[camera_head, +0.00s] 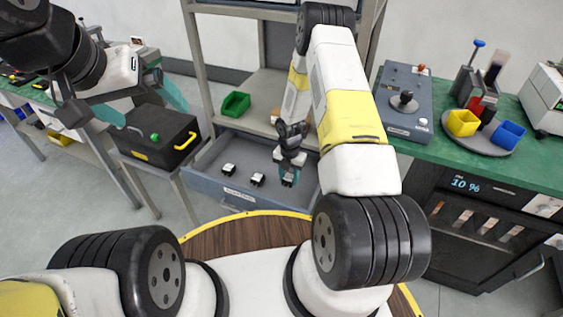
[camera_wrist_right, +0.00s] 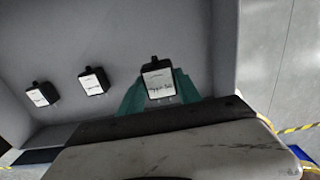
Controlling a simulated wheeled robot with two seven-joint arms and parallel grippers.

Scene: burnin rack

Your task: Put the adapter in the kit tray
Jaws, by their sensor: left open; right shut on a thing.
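Three small black adapters with white labels show in the open grey drawer (camera_head: 205,180). My right gripper (camera_head: 289,174) is shut on the rightmost adapter (camera_wrist_right: 158,80), low in the drawer; its teal fingers are on both sides of it in the right wrist view (camera_wrist_right: 160,92). I cannot tell whether the held adapter touches the drawer floor. The other two, the left adapter (camera_head: 229,168) and middle adapter (camera_head: 258,180), stand apart to its left. I cannot tell which container is the kit tray.
A black case (camera_head: 155,138) with a yellow handle stands left of the drawer. A green bin (camera_head: 235,104) sits on the shelf behind. On the right green bench, a round grey tray (camera_head: 483,144) carries yellow and blue bins, beside a grey device with a knob (camera_head: 406,100).

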